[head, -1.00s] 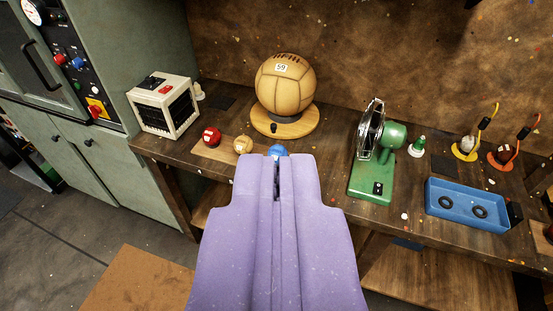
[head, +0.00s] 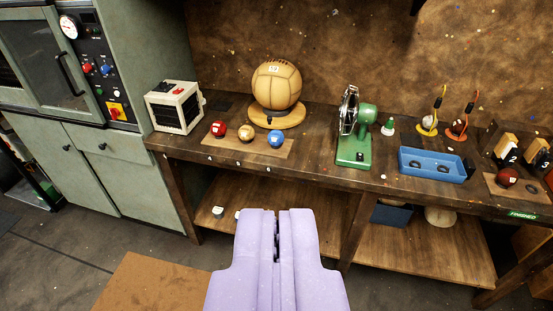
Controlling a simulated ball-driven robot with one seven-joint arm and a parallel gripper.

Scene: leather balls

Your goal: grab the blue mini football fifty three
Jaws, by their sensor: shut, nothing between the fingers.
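The blue mini football (head: 275,139) sits on a brown mat on the wooden workbench, at the right end of a row of three small balls. A small pale mark shows on it, too small to read. A tan ball (head: 246,133) and a red ball (head: 218,130) stand to its left. My purple gripper (head: 277,214) is shut and empty. It is in front of the bench and lower in the picture than the blue ball, apart from it. Nothing hides the blue ball.
A large tan ball (head: 277,85) on a round wooden stand (head: 277,119) is behind the row. A cream box (head: 174,106) stands left. A lower shelf (head: 415,250) runs beneath the bench.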

